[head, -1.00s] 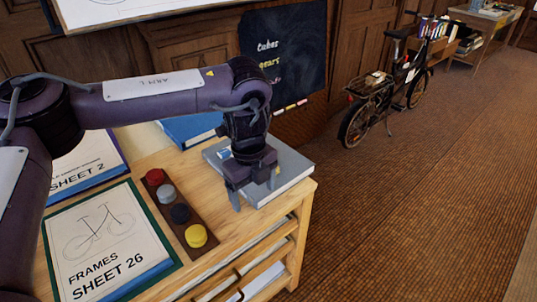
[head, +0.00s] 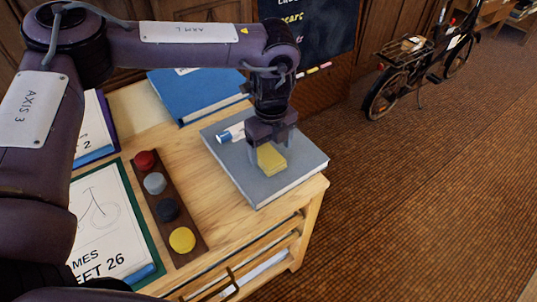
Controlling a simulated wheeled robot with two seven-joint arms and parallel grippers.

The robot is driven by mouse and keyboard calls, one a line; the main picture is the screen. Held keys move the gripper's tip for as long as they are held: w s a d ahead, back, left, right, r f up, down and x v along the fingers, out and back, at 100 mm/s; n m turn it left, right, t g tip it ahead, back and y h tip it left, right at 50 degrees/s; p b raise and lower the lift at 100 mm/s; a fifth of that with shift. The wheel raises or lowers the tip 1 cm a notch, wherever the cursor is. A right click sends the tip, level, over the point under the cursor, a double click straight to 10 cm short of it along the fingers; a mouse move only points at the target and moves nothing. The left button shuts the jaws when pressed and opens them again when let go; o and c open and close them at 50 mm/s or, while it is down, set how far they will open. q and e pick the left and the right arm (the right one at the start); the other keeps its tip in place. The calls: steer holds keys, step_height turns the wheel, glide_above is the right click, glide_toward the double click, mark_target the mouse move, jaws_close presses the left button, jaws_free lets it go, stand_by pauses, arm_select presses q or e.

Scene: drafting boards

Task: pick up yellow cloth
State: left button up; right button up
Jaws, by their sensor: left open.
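The yellow cloth (head: 271,159) is a small folded block on top of a grey book (head: 300,172) at the right end of the wooden cabinet top. My left gripper (head: 268,160) is directly above and around the cloth in the head view, fingers pointing down. It is open, and I cannot tell whether the fingers touch the cloth. The gripper body hides the cloth's far side. My right gripper is not in view.
A white and blue tube (head: 231,132) lies on the grey book beside the gripper. A blue book (head: 196,92) lies behind. A dark strip with several round coloured pieces (head: 169,208) and a green-bordered sheet (head: 107,235) lie to the left.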

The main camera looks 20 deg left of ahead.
mark_target(272, 159)
arm_select(q)
step_height(272, 159, down, 3)
steer(key=shift+w+f, duration=0.1)
steer(key=c, duration=1.1)
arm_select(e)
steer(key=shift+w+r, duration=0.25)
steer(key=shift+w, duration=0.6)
arm_select(q)
steer(key=shift+o, duration=0.2)
